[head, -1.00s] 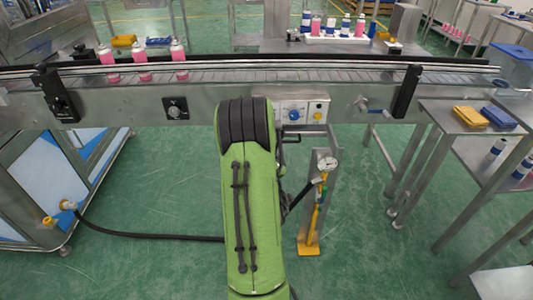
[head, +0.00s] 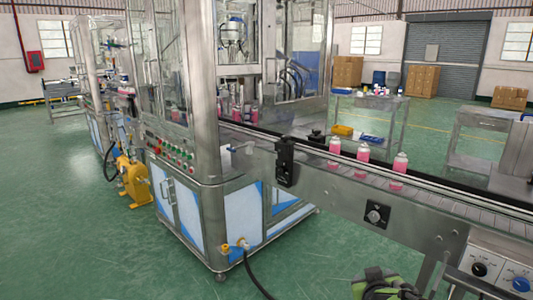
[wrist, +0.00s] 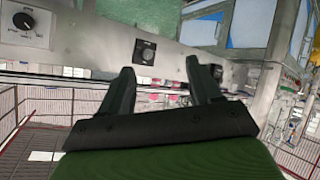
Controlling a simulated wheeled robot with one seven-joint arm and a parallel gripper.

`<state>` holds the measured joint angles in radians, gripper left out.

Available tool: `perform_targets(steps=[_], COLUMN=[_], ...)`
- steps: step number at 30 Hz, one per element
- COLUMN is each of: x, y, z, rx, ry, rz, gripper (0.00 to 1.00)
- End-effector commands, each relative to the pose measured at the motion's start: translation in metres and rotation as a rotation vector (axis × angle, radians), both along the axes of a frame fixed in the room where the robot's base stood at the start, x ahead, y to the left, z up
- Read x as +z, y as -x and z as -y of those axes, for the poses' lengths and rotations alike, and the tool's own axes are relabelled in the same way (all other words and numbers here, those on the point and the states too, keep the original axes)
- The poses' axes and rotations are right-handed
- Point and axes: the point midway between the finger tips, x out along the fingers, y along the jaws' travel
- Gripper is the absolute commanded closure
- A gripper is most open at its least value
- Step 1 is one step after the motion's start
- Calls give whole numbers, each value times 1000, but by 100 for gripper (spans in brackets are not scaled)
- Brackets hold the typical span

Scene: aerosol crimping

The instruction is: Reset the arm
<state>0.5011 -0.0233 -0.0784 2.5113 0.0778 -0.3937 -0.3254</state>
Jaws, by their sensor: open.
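My gripper (wrist: 163,95) shows in the wrist view with its two dark fingers apart and nothing between them. Beyond the fingers are the steel side of the conveyor and blurred pink shapes too small to make out. In the head view my gripper is out of sight; only a green part of my arm (head: 385,285) shows at the bottom right, below the conveyor (head: 430,200).
Several pink bottles (head: 363,153) stand on the conveyor. A glass-walled filling machine (head: 190,140) with blue and white panels stands on the left. A hose runs along the floor from its base. A yellow pump (head: 135,180) is farther left. Green floor (head: 130,260) is open in front.

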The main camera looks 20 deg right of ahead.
Motion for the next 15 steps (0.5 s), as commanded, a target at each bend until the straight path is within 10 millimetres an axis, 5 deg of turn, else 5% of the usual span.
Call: perform_targets(steps=[3, 6, 9, 15], x=[19, 26, 29, 31], y=[10, 38, 73, 153], z=[-84, -140, -181, -232], rx=[126, 208, 272, 367], ry=[-172, -282, -359, -439], rz=[-62, -149, -240, -421], gripper=[37, 37, 37, 37])
